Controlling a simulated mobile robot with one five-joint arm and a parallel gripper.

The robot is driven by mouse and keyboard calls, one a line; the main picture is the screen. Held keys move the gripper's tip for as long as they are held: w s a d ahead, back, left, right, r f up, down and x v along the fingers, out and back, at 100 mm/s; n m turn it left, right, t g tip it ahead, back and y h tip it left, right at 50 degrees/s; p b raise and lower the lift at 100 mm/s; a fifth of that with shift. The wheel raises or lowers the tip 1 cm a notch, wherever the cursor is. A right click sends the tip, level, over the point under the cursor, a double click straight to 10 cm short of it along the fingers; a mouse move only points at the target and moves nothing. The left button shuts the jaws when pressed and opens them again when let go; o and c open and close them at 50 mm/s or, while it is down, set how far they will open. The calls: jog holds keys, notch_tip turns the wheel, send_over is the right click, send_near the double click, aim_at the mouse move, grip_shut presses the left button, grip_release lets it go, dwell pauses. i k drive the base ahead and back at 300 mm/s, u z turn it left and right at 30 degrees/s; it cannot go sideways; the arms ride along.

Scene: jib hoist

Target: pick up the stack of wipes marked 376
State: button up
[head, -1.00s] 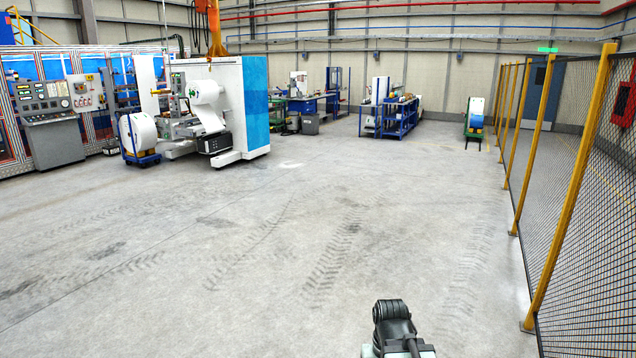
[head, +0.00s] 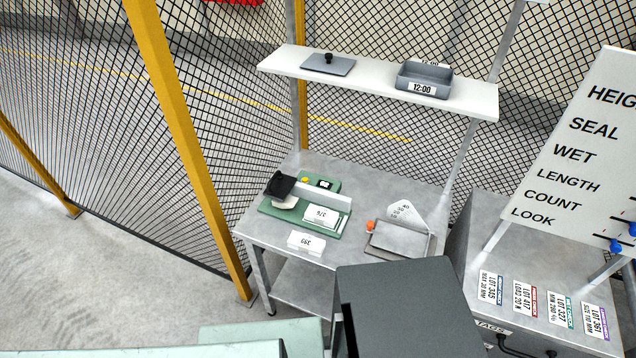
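A small white stack (head: 321,215) with a label that seems to read 376, turned upside down, lies on a green board (head: 270,208) on the grey bench. A second white stack or card (head: 307,243), with a different upside-down number I cannot read surely, lies just in front of the board, near the bench's front edge. My gripper is not in view.
The bench (head: 345,175) has a shelf (head: 285,62) above with a grey tray (head: 422,82) marked 12:00. A black object (head: 280,184) and a grey plate (head: 398,240) flank the stacks. A dark box shape blocks the lower middle. Mesh fence stands behind; floor at left is clear.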

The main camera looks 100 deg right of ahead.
aim_at(322, 216)
jog(key=z, duration=1.15)
jog(key=k, duration=0.9)
jog(key=z, duration=0.35)
